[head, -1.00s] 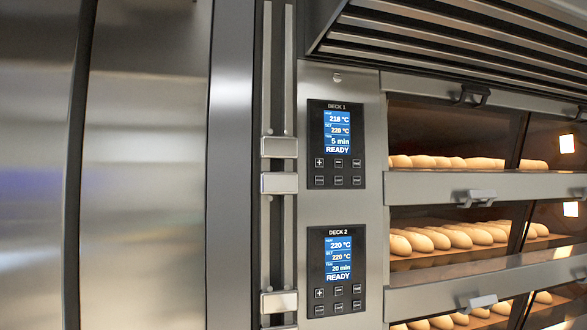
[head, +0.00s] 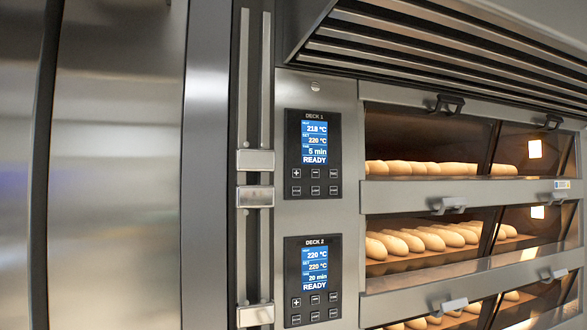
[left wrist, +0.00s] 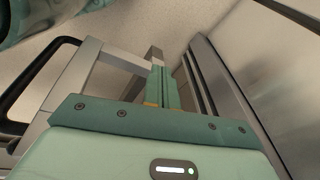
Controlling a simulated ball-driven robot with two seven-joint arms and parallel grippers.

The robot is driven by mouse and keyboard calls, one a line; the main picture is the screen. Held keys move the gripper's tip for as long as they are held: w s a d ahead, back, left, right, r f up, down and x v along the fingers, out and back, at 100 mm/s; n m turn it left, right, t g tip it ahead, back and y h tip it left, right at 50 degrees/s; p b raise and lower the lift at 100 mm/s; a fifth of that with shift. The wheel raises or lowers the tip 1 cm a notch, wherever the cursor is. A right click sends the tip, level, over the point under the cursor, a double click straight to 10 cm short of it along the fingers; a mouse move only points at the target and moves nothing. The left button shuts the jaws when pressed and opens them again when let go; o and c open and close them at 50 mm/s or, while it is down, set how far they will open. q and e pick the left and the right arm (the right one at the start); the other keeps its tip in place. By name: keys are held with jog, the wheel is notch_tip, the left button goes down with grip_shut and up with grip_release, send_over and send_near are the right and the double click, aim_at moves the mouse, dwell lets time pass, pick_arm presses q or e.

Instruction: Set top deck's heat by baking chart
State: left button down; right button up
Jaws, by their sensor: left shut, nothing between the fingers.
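The Deck 1 control panel (head: 313,155) is a black plate on the steel oven front in the head view. Its blue screen (head: 314,142) reads 218 °C on top, 220 °C below, 5 min and READY. Two rows of buttons (head: 315,181) sit under the screen, with a plus at upper left. No baking chart shows. My left gripper (left wrist: 163,88) shows only in the left wrist view, its green fingers shut together with nothing between them. It is away from the panel. My right gripper is not in view.
The Deck 2 panel (head: 314,280) below reads 220 °C, 220 °C, 20 min, READY. Bread loaves (head: 420,168) sit behind the deck doors at right. A slatted steel hood (head: 440,50) juts out above. A black handle (left wrist: 40,85) and a metal frame are at left in the wrist view.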

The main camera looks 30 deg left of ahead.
aim_at(301, 171)
pick_arm(q)
jog(key=w+r+p, duration=0.2)
jog(key=w+r, duration=0.4)
jog(key=w, duration=0.1)
jog(key=w+r+m+t+p, duration=0.1)
jog(key=w+r+p, duration=0.1)
jog(key=w+r, duration=0.4)
jog(key=w+a+r+t+p, duration=0.1)
jog(key=w+r, duration=0.5)
jog(key=w, duration=0.3)
jog(key=shift+w+r+m+p, duration=0.15)
jog(key=shift+w+m+p, duration=0.15)
jog(key=shift+w+p, duration=0.1)
jog(key=w+r+m+t+p, duration=0.1)
jog(key=w+r+p, duration=0.35)
jog(key=r, duration=0.75)
jog(key=w+r+m+t+y+p, duration=0.1)
jog(key=w+r+p, duration=0.1)
jog(key=w+r, duration=0.85)
jog(key=w+r+m+t+p, duration=0.1)
jog(key=w+r+p, duration=0.25)
jog(key=r, duration=1.15)
notch_tip(301, 171, up, 45)
jog(key=m+t+y+p, duration=0.3)
jog(key=m+p, duration=0.1)
jog(key=p, duration=0.7)
jog(key=shift+w+r+t, duration=0.15)
jog(key=shift+w+t, duration=0.1)
jog(key=shift+t, duration=0.15)
jog(key=shift+w, duration=0.1)
